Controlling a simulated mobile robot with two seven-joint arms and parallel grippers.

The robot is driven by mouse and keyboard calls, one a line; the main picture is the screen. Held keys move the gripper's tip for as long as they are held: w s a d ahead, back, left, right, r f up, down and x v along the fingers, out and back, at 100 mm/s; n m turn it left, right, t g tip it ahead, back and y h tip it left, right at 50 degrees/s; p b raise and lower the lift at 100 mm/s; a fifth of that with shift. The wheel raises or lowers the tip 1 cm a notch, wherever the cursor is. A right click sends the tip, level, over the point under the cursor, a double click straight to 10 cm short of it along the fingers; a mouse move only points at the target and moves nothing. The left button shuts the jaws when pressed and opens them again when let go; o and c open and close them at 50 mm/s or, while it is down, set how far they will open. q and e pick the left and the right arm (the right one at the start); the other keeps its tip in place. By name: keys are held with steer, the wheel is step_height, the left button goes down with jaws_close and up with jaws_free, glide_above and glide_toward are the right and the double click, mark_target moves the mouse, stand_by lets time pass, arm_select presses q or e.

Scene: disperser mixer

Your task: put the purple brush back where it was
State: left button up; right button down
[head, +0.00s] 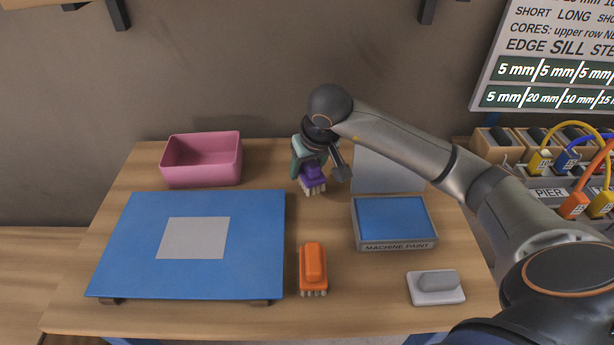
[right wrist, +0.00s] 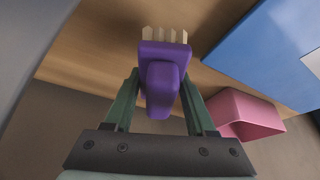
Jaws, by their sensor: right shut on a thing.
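The purple brush (head: 312,176) has pale bristles pointing down and is at the back middle of the table in the head view. My right gripper (head: 308,158) is shut on it from above and behind. In the right wrist view the purple brush (right wrist: 164,75) sits between the two green fingers of my right gripper (right wrist: 157,92), with its bristles beyond the fingertips. I cannot tell whether the bristles touch the table. My left gripper is not in view.
A pink bin (head: 203,160) stands at the back left. A blue board (head: 130,245) with a grey sheet (head: 193,238) lies in front of it. An orange brush (head: 313,268) stands at the front middle. A machine paint tray (head: 396,244) and a grey-handled block (head: 436,287) are to the right.

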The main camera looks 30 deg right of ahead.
mark_target(307, 178)
steer(key=shift+f, duration=1.4)
steer(key=shift+f, duration=0.15)
steer(key=shift+c, duration=1.1)
jaws_free()
steer(key=shift+r, duration=0.25)
steer(key=v, duration=1.2)
steer(key=shift+p, duration=0.35)
